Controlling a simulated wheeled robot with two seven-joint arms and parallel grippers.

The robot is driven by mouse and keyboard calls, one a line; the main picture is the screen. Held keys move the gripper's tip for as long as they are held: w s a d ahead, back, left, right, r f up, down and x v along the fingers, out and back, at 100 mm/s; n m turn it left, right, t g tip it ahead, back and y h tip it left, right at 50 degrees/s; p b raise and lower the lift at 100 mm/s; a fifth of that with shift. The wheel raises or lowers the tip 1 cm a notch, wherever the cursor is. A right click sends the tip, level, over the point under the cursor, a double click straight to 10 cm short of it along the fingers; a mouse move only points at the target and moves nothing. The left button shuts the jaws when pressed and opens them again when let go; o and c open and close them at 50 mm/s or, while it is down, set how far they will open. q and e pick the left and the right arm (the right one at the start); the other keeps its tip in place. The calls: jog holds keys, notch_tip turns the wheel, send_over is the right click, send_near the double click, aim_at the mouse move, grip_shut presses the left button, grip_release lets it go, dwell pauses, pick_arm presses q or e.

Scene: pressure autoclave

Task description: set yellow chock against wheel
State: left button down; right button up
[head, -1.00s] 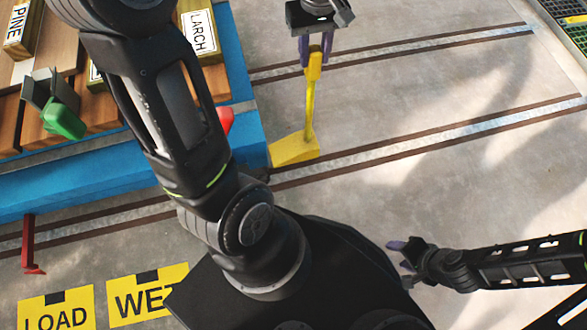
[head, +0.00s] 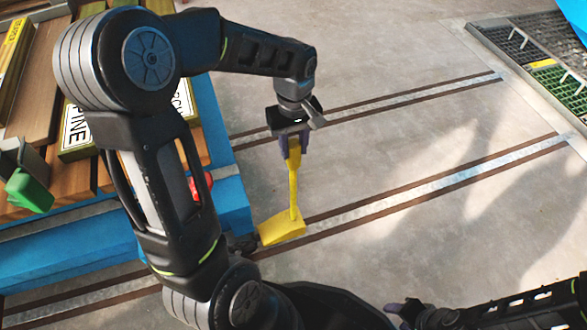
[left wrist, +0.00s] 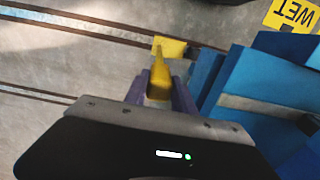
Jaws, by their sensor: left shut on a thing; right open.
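The yellow chock (head: 282,229) has a wedge block at the foot of a long upright handle. My left gripper (head: 293,150) is shut on the top of this handle; the held handle also shows in the left wrist view (left wrist: 160,80). The block is over the near floor rail, just right of the blue cart's corner. A dark wheel (head: 241,243) shows under that corner, close to the block's left side. I cannot tell whether they touch, or whether the block rests on the floor. My right gripper (head: 404,311) is open and empty at the bottom.
The blue cart (head: 228,190) carries stacked boards with a PINE label. Two floor rails (head: 430,198) run up to the right across clear concrete. A grated rack (head: 530,60) stands at top right. A WET sign (left wrist: 292,14) shows in the left wrist view.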

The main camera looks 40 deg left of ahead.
aim_at(294, 164)
pick_arm(q)
jog(key=shift+f, duration=0.4)
jog(key=shift+f+b, duration=1.25)
jog(key=shift+f, duration=1.9)
jog(key=c, duration=1)
grip_release()
jog(key=shift+c, duration=0.2)
notch_tip(294, 164, up, 12)
jog(key=p, duration=0.4)
jog(key=shift+p, duration=0.4)
